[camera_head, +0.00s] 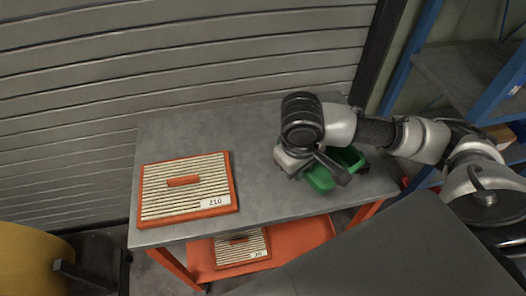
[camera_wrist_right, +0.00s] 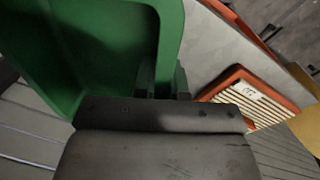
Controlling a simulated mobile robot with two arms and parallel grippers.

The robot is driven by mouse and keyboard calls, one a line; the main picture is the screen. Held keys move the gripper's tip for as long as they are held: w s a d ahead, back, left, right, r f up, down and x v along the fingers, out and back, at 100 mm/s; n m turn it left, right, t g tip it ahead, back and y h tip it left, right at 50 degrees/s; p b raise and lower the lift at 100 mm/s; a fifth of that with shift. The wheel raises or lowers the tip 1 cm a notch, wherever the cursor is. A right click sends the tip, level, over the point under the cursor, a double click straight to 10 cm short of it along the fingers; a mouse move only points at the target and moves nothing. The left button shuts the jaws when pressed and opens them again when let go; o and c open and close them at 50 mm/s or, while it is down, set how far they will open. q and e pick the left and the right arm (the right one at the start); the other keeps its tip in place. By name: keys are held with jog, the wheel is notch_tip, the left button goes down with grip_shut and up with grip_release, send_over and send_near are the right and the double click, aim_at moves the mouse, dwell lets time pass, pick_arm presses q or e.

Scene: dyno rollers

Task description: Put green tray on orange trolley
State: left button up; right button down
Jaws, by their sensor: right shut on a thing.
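The green tray (camera_head: 320,179) is at the right part of the orange trolley's grey top (camera_head: 255,140), partly hidden by my right gripper (camera_head: 333,165). I cannot tell whether it touches the top or is held just above it. In the right wrist view the green tray (camera_wrist_right: 85,45) fills the upper left, and my right gripper (camera_wrist_right: 165,82) is shut on its edge. The trolley has orange legs and an orange lower shelf (camera_head: 310,235). My left gripper is not in view.
An orange-framed slatted panel marked 210 (camera_head: 185,182) lies on the left of the trolley top. A similar panel (camera_head: 242,250) lies on the lower shelf. The middle of the top is clear. A blue-framed shelf (camera_head: 465,70) stands right, a yellow drum (camera_head: 30,262) at lower left, a shutter behind.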

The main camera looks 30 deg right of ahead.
aim_at(275, 170)
jog(key=w+f, duration=0.2)
jog(key=w, duration=0.1)
jog(key=w+f, duration=0.1)
jog(key=w, duration=0.1)
jog(key=shift+w+a+f, duration=0.2)
jog(key=shift+a, duration=0.15)
jog(key=w+f, duration=0.1)
jog(key=w, duration=0.2)
jog(key=shift+a+f, duration=0.15)
jog(key=shift+f, duration=0.2)
jog(key=shift+w+f, duration=0.2)
jog(key=shift+w, duration=0.1)
jog(key=shift+f, duration=0.2)
notch_tip(275, 170, down, 4)
jog(key=shift+r+p, duration=0.15)
jog(key=shift+p, duration=0.2)
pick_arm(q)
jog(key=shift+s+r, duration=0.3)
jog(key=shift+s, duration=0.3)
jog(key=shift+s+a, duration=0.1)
pick_arm(e)
jog(key=c, duration=1.2)
grip_release()
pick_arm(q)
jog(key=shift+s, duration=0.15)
pick_arm(e)
jog(key=shift+o, duration=0.2)
